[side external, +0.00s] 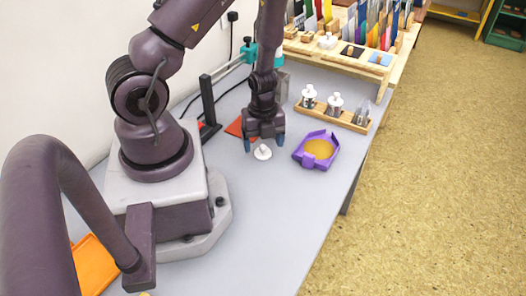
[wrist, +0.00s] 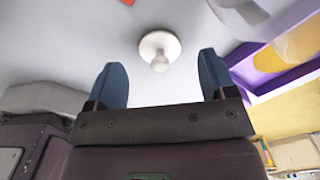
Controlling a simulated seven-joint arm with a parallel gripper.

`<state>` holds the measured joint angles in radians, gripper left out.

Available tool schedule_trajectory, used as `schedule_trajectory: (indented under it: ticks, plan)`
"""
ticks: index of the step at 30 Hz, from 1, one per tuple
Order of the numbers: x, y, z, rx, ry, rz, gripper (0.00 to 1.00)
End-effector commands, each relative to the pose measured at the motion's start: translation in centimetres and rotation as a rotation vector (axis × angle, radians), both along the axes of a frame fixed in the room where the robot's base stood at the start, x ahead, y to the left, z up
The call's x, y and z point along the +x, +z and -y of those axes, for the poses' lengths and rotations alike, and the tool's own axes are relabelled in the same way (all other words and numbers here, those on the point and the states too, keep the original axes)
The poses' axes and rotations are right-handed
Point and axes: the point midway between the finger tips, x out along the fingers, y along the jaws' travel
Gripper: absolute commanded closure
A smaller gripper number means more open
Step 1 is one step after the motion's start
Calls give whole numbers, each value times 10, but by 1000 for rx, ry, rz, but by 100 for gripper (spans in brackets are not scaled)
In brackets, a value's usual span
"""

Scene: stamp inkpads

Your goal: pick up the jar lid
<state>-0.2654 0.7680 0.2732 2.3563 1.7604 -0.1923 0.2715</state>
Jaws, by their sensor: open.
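The jar lid (side external: 262,152) is a small white disc with a knob, lying on the grey table just below my gripper. It also shows in the wrist view (wrist: 160,47), ahead of the fingertips and roughly centred between them. My gripper (side external: 264,143) points down over the table, with blue fingertips spread apart. In the wrist view my gripper (wrist: 162,85) is open, with nothing between its fingers. The lid looks apart from both fingers.
A purple tray with a yellow-orange pad (side external: 318,149) sits close to the right of the lid. A wooden rack (side external: 340,117) with several white-topped jars stands behind it. An orange-red sheet (side external: 235,128) lies behind left. The table (side external: 265,215) in front is clear.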

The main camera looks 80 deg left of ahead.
Motion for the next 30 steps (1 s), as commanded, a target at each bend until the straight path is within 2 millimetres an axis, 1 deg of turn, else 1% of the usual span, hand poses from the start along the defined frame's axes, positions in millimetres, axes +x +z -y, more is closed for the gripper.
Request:
schedule_trajectory:
  ticks: [3, 9, 19, 20, 21, 23, 24, 26, 27, 30]
  plan:
    - [0, -10, 0, 0, 3, 1, 23]
    - [0, -20, 0, 1, 1, 2, 23]
    - [0, -22, 0, 1, -1, 1, 23]
    - [0, -22, 0, 1, -1, 1, 27]
    - [0, -22, 0, 1, -1, 1, 36]
    - [0, -22, 0, 1, -1, 1, 50]
    - [0, -22, 0, 1, -1, 1, 59]
    - [0, -22, 0, 1, -1, 1, 73]
    - [0, -22, 0, 1, -1, 1, 76]
    - [0, -22, 0, 1, -1, 1, 76]
